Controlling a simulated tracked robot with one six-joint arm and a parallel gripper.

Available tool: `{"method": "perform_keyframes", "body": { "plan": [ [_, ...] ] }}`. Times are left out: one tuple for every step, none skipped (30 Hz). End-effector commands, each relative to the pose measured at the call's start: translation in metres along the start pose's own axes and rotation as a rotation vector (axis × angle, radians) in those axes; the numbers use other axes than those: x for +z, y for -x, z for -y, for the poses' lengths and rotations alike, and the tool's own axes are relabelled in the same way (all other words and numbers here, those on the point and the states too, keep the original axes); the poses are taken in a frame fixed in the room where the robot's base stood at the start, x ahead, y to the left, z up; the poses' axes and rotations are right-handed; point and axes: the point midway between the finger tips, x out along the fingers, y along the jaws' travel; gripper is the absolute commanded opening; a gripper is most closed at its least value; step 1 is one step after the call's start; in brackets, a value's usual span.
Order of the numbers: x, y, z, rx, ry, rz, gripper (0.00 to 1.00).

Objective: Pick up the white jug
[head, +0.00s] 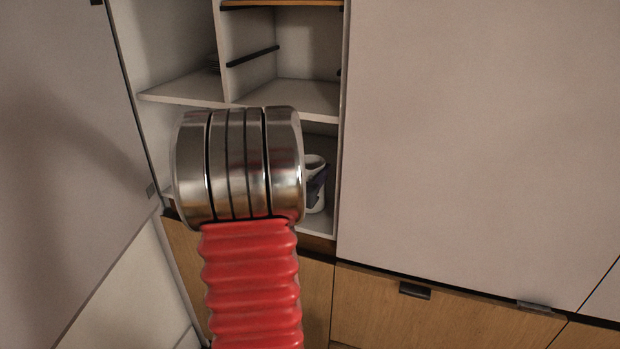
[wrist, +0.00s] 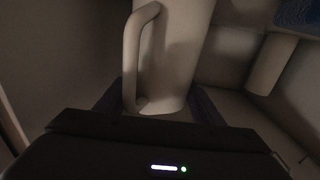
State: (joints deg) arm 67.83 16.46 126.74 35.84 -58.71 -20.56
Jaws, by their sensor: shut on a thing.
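The white jug (wrist: 178,55) stands large in the middle of the wrist view, with its looped handle (wrist: 130,55) on the left. In the head view part of the jug (head: 321,200) shows on the lower shelf of the open cabinet, right of my arm's metal joint. My gripper (wrist: 157,104) is shut on the jug, with a dark finger on each side of its lower part. In the head view a dark piece crosses the jug's front, and the rest of my gripper is hidden behind my arm.
In the wrist view a pale cylindrical thing (wrist: 271,64) is to the jug's right, and a blue patterned thing (wrist: 298,13) is in the upper right corner. The cabinet shelf (head: 185,96) and side wall (head: 342,130) closely surround the jug. A large closed panel (head: 480,140) is on the right.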

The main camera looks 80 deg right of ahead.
Motion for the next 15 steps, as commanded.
{"method": "perform_keyframes", "body": {
  "plan": [
    [-0.004, 0.000, 0.001, 0.000, -0.002, -0.005, 0.03],
    [-0.005, 0.000, 0.002, 0.000, -0.002, -0.005, 0.03],
    [-0.008, 0.000, 0.003, 0.000, -0.003, -0.006, 0.03],
    [-0.010, 0.000, 0.004, 0.000, -0.004, -0.006, 0.03],
    [-0.013, 0.000, 0.004, 0.001, -0.004, -0.007, 0.03],
    [-0.016, 0.000, 0.004, 0.001, -0.003, -0.007, 0.03],
    [-0.019, 0.000, 0.004, 0.001, -0.003, -0.007, 0.03],
    [-0.023, 0.000, 0.004, 0.001, -0.003, -0.007, 0.03],
    [-0.027, 0.000, 0.004, 0.001, -0.004, -0.007, 0.03],
    [-0.031, 0.000, 0.004, 0.000, -0.004, -0.008, 0.03],
    [-0.035, 0.000, 0.004, 0.000, -0.003, -0.007, 0.03],
    [-0.039, 0.000, 0.004, 0.001, -0.003, -0.007, 0.03],
    [-0.043, 0.000, 0.003, 0.001, -0.004, -0.007, 0.03],
    [-0.047, 0.000, 0.003, 0.001, -0.004, -0.007, 0.03],
    [-0.052, 0.000, 0.004, 0.000, -0.004, -0.007, 0.03]
  ]
}}
